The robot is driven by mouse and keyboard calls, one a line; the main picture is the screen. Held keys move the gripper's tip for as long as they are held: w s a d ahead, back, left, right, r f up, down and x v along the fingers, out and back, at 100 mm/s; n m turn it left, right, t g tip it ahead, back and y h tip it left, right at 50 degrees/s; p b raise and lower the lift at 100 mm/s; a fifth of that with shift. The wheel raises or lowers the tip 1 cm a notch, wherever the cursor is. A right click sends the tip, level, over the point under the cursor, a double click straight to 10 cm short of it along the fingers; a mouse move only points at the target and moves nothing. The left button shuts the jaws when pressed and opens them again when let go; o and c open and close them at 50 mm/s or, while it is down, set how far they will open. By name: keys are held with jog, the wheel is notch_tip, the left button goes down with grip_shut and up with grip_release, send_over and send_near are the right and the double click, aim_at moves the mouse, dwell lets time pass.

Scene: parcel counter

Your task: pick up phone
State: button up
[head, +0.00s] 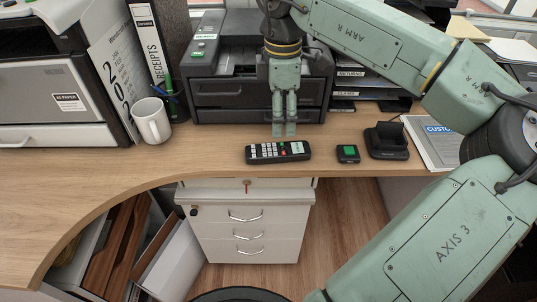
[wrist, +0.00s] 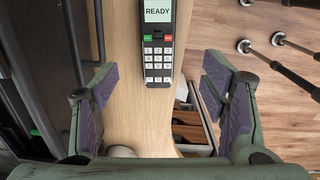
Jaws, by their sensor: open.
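The phone (head: 278,151) is a black handset with a white keypad and a small lit screen, lying flat on the wooden counter near its front edge. In the wrist view the phone (wrist: 158,62) lies lengthwise at the top middle, and its screen reads READY. My gripper (head: 284,130) points down just behind the phone in the head view. The phone's far end is cut off by the wrist view's top edge.
A small black device with a green screen (head: 348,154) and a black cradle (head: 387,141) stand right of the phone. A printer (head: 258,95) stands behind my gripper. A white mug (head: 152,121) and binders stand left. The counter (head: 150,165) is bare at front left.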

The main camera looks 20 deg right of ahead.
send_over(281, 149)
jog(key=f, duration=0.3)
jog(key=f+p, duration=0.1)
jog(key=f, duration=0.1)
jog(key=shift+s+a+f, duration=0.1)
jog(key=shift+a, duration=0.15)
jog(key=f+p, duration=0.1)
jog(key=f, duration=0.4)
jog(key=shift+d+p, duration=0.2)
jog(key=shift+p, duration=0.1)
jog(key=shift+c, duration=0.2)
jog(key=c, duration=1.3)
